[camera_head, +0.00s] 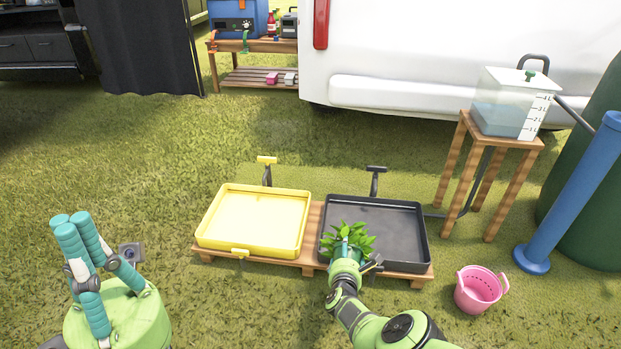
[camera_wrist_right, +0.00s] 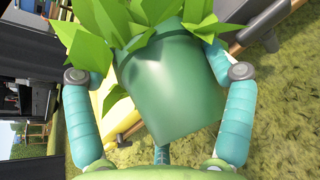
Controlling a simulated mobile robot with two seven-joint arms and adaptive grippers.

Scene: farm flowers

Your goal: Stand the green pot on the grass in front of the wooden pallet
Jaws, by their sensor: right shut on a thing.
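The green pot (camera_wrist_right: 172,82) with leafy plant fills the middle of the right wrist view, tilted there, between the fingers of my right gripper (camera_wrist_right: 160,100). In the head view its leaves (camera_head: 347,236) show over the near left part of the black tray; my right gripper (camera_head: 345,262) hides most of the pot. The wooden pallet (camera_head: 313,222) lies on the grass and bears a yellow tray and the black tray. My left gripper (camera_head: 75,225) is at the lower left, away from the pallet, its fingertips together and empty.
The yellow tray (camera_head: 217,243) is left of the black tray (camera_head: 424,238). A pink basket (camera_head: 478,290) stands on the grass at the right. A wooden stand (camera_head: 447,178) bears a water tank (camera_head: 512,105). Grass (camera_head: 240,310) is clear in front of the pallet's left part.

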